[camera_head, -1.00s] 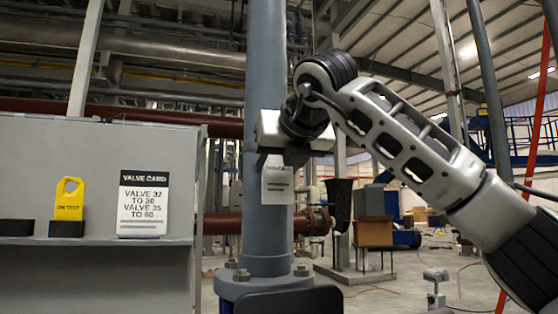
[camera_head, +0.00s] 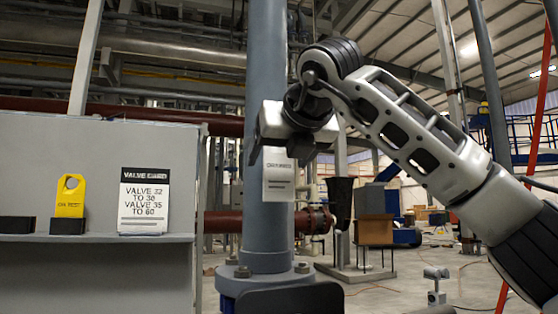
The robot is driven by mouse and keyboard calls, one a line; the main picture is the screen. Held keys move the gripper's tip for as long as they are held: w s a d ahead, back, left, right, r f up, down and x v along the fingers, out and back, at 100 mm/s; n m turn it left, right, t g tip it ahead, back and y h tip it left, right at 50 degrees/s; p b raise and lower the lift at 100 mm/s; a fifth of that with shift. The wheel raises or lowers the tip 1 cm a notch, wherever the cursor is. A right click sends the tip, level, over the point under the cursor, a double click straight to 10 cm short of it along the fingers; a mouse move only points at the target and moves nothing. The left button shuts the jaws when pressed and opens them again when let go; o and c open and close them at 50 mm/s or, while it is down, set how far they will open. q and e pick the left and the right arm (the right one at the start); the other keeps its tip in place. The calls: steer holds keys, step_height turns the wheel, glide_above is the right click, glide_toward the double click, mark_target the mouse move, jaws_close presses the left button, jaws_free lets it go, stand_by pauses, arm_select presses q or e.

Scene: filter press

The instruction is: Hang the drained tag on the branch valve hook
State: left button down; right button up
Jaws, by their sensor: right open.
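A white tag (camera_head: 279,183) hangs upright against the front of the grey-blue vertical pipe (camera_head: 268,222). Its dark heading is too blurred to read surely. Its upper edge and any hook lie hidden behind my right gripper (camera_head: 279,154). The right gripper is open, with its two fingers pointing down on either side of the tag's top. I cannot tell whether they touch the tag. The left gripper is not in view.
At left, a grey cabinet shelf (camera_head: 95,239) bears a yellow tag (camera_head: 70,197) in a dark holder, an empty-looking dark holder (camera_head: 17,225) and a white valve card (camera_head: 144,202). A dark panel (camera_head: 290,299) stands low before the pipe flange.

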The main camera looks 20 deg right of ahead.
arm_select(q)
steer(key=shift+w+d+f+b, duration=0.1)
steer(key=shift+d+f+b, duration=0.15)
steer(key=shift+b, duration=0.8)
arm_select(e)
steer(key=v, duration=1.5)
steer(key=shift+w, duration=0.1)
